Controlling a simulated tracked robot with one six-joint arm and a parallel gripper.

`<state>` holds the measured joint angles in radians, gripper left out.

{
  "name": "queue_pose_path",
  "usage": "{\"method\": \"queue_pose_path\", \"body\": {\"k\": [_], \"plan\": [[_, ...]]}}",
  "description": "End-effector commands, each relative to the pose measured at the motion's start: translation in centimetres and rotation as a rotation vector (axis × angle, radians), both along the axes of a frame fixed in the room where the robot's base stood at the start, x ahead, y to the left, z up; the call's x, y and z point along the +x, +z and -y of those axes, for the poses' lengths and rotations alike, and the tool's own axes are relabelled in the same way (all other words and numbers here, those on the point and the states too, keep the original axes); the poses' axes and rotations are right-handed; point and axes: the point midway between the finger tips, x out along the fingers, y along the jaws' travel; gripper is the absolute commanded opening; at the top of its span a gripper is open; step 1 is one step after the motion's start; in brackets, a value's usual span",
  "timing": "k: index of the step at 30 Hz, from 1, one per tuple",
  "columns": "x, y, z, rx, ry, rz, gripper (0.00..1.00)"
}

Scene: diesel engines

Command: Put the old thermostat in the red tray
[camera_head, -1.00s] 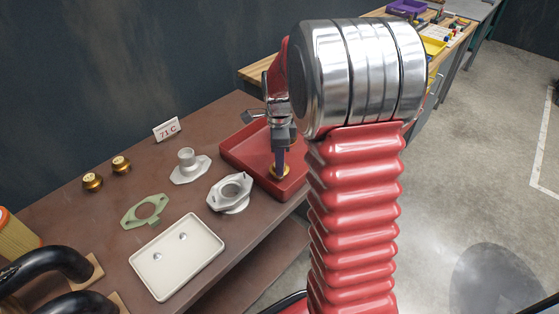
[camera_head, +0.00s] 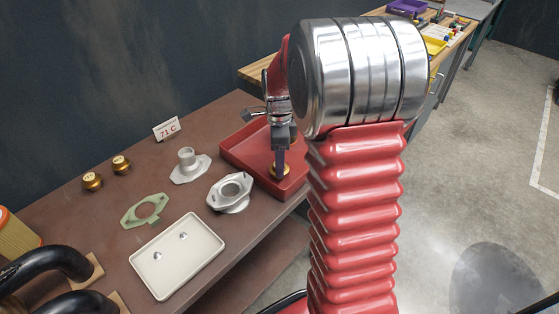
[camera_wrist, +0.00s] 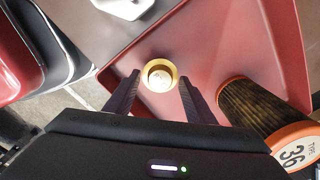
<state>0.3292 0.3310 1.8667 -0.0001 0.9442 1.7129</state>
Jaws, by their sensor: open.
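A brass thermostat (camera_head: 280,169) sits in the red tray (camera_head: 245,149), near its front side. In the wrist view the thermostat (camera_wrist: 159,75) shows as a gold ring with a pale centre, over the red tray floor (camera_wrist: 215,45). My gripper (camera_head: 279,163) points down into the tray. In the wrist view my gripper (camera_wrist: 158,88) is open, with one dark finger on each side of the thermostat and a gap visible on both sides. The far part of the tray is hidden behind my arm in the head view.
A dark filter with an orange end (camera_wrist: 262,112) lies close by at the right in the wrist view. On the bench stand two brass thermostats (camera_head: 92,181), a grey housing (camera_head: 231,193), a metal cover (camera_head: 189,167), a green gasket (camera_head: 145,211) and a cream tray (camera_head: 177,257).

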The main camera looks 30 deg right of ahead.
Motion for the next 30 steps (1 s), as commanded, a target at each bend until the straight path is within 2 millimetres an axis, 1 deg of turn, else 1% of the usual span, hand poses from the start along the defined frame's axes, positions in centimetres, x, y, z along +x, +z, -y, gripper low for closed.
{"method": "queue_pose_path", "body": {"k": [5,15,19,24,30], "plan": [[0.1,2.0,0.0,-0.001,0.0,0.003,0.49],[0.1,7.9,0.0,-0.001,0.0,0.003,0.49],[0.1,9.9,0.0,-0.001,0.0,0.003,0.49],[0.0,11.4,0.0,0.0,0.0,0.0,0.49],[0.0,11.7,0.0,0.0,0.0,0.0,0.49]]}}
